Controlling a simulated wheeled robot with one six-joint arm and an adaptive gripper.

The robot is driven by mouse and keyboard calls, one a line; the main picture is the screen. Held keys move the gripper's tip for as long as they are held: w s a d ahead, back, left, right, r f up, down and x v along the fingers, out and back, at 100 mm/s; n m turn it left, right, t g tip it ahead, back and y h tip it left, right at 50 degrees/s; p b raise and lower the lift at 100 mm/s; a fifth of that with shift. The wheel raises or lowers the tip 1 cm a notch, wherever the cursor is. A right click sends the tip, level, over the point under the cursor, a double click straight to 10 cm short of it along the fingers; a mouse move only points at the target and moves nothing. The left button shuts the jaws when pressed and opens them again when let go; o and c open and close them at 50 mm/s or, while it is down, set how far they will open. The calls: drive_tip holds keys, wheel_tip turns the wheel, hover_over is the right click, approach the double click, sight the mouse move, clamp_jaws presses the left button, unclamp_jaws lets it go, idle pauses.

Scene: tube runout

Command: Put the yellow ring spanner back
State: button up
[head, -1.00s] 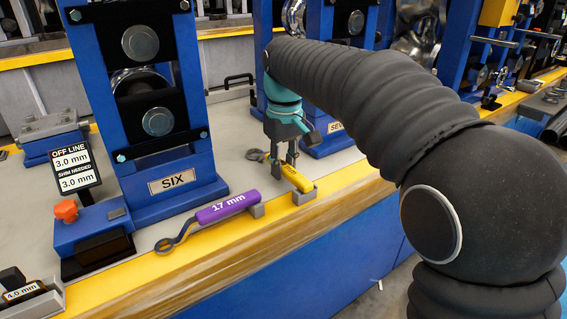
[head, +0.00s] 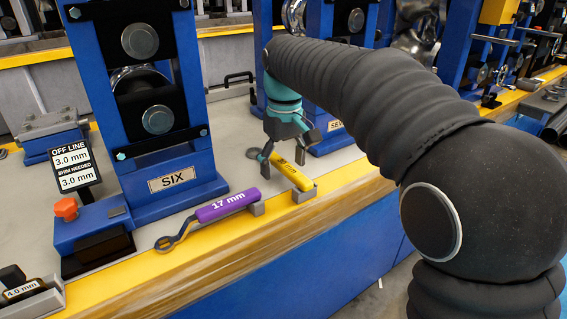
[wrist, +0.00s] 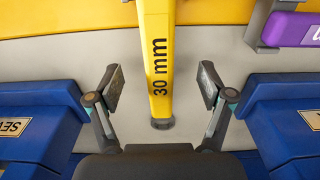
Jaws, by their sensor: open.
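The yellow ring spanner (head: 291,172) lies on the bench to the right of the purple spanner, its near end at a small grey rest (head: 304,194). Its ring end shows dark beside my gripper in the head view. In the wrist view the yellow handle (wrist: 158,60), marked 30 mm, runs between my fingers. My gripper (head: 284,160) is open over it, and it also shows in the wrist view (wrist: 162,92) with a finger on each side, both apart from the handle.
The purple 17 mm spanner (head: 227,205) lies to the left, near the bench's yellow front edge. The blue stand SIX (head: 172,180) rises behind it, and stand SEVEN (head: 330,130) is close behind my gripper. A display (head: 75,168) reads 3.0 mm.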

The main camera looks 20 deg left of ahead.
drive_tip(key=shift+r, duration=0.1)
drive_tip(key=shift+r+p, duration=2.05)
drive_tip(key=shift+p, duration=0.15)
drive_tip(key=shift+r, duration=0.85)
drive_tip(key=shift+r, duration=0.1)
